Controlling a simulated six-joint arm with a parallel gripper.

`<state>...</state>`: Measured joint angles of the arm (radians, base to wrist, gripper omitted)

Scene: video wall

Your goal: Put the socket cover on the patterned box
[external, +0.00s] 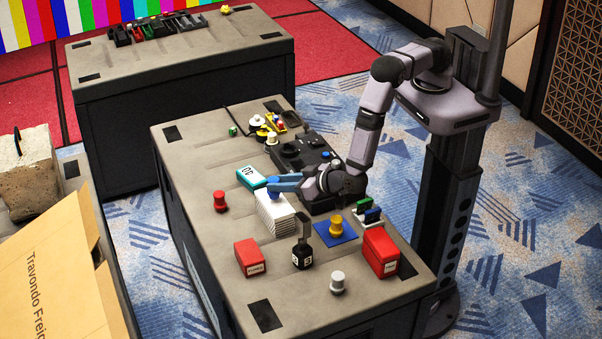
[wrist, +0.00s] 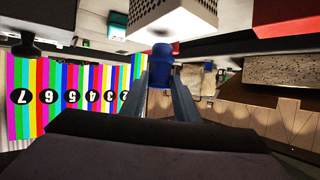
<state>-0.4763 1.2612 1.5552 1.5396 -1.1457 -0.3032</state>
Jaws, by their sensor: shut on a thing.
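My gripper (external: 272,187) reaches left from my arm, its fingers shut on a blue knob-shaped piece (external: 273,181). This piece seems to be the socket cover. In the wrist view the blue piece (wrist: 162,56) sits between the two fingertips (wrist: 161,82). The white patterned box (external: 276,216) stands on the near table just below the gripper in the external view. Its dotted side also shows at the top of the wrist view (wrist: 180,22). The blue piece is above or at the box's top; I cannot tell whether they touch.
Around the box stand a teal box (external: 251,177), a red knob (external: 220,201), a red box (external: 250,257), a dark bottle-like item (external: 302,249) and a yellow knob (external: 336,225) on a blue mat. A black device (external: 302,152) lies behind. Bare tabletop shows at the left.

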